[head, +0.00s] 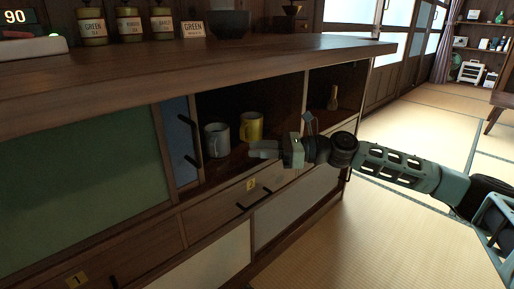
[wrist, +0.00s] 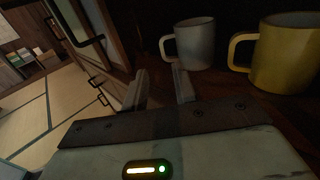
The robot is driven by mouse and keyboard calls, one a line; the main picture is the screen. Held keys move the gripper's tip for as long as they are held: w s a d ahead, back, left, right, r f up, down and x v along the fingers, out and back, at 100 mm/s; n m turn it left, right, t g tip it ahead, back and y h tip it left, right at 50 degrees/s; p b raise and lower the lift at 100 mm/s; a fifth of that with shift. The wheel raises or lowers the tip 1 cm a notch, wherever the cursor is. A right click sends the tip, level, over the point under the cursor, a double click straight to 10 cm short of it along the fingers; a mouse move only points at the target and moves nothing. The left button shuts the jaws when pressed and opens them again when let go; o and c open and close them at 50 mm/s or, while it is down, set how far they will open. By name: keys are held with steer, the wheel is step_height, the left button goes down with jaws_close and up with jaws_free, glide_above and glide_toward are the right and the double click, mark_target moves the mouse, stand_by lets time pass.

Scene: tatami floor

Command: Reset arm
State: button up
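My gripper (head: 262,149) is at the open front of the cabinet's middle compartment, at the end of my arm, which reaches in from the right. In the wrist view its two fingers (wrist: 160,88) stand apart with nothing between them. A grey mug (head: 217,140) and a yellow mug (head: 251,126) stand upright on the compartment shelf, just beyond the gripper. In the wrist view the grey mug (wrist: 194,44) is ahead of the fingers and the yellow mug (wrist: 285,55) is to the right. Neither mug is held.
The wooden cabinet (head: 200,62) has a green sliding panel (head: 80,190), dark-handled drawers (head: 240,197) and a blue panel (head: 181,140) beside the opening. Green tea canisters (head: 91,26) and a dark bowl (head: 231,23) stand on top. Tatami floor (head: 400,240) to the right is clear.

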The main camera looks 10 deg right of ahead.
steer(key=shift+s+a, duration=0.1)
steer(key=s+a+f+n+g+h+p, duration=0.1)
steer(key=s+a+f+n+g+h, duration=0.15)
steer(key=s+a+n+g, duration=0.4)
steer(key=s+a+f+n+g+h+p, duration=0.1)
steer(key=s+a+n+h+p, duration=0.2)
steer(key=s, duration=0.6)
steer(key=s+d+f+n+h+p, duration=0.2)
steer(key=s+d+n+h+p, duration=0.1)
steer(key=s+n+h, duration=0.9)
steer(key=s+d+r+n+t+p, duration=0.25)
steer(key=s+d+r, duration=0.2)
steer(key=r, duration=0.25)
steer(key=s+d+r+n+t+p, duration=0.2)
steer(key=s+d+r+n, duration=0.2)
steer(key=d+r, duration=0.3)
step_height(320, 180, up, 39)
steer(key=a+p, duration=0.1)
steer(key=p, duration=3.6)
steer(key=shift+w+a+f, duration=0.2)
steer(key=shift+w, duration=0.05)
